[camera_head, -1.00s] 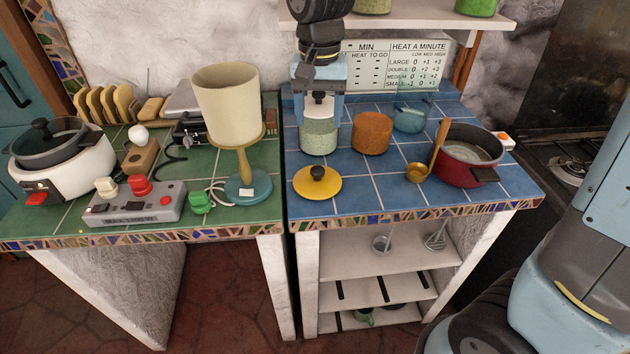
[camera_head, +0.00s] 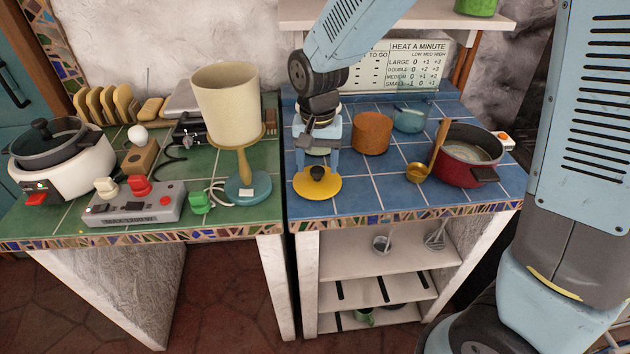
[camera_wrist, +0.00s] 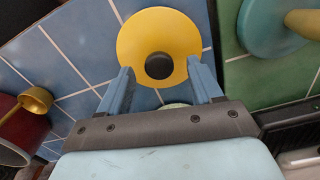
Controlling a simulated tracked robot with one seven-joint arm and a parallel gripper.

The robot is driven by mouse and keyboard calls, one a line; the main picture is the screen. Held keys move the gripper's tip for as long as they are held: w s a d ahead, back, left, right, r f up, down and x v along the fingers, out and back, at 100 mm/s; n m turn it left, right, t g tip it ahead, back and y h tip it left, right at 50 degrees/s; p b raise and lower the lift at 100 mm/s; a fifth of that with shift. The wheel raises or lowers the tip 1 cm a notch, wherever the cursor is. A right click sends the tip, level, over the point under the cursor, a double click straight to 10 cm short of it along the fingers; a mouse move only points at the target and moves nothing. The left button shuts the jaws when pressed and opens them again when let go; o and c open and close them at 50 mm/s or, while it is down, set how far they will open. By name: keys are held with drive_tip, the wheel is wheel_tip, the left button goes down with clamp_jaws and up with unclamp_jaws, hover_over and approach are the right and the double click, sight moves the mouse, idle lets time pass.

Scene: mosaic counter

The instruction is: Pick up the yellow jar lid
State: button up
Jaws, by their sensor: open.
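The yellow jar lid (camera_head: 318,187) is a flat disc with a dark round knob (camera_head: 317,173). It lies on the blue tiles near the front left corner of the blue counter. My gripper (camera_head: 318,168) points down over it, open and empty. In the wrist view the lid (camera_wrist: 136,38) lies past the fingertips of my gripper (camera_wrist: 160,76), with its knob (camera_wrist: 159,65) roughly centred between the two fingers. I cannot tell whether the fingers touch the lid.
A pale green jar (camera_head: 318,152) stands behind my gripper, mostly hidden. An orange-brown pot (camera_head: 371,133), a blue pot (camera_head: 409,120), a brass ladle (camera_head: 418,171) and a red pot (camera_head: 467,173) stand to the right. A lamp (camera_head: 226,103) stands left on the green counter.

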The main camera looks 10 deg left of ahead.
drive_tip(key=shift+f, duration=0.75)
drive_tip(key=c, duration=1.2)
drive_tip(key=shift+r, duration=0.15)
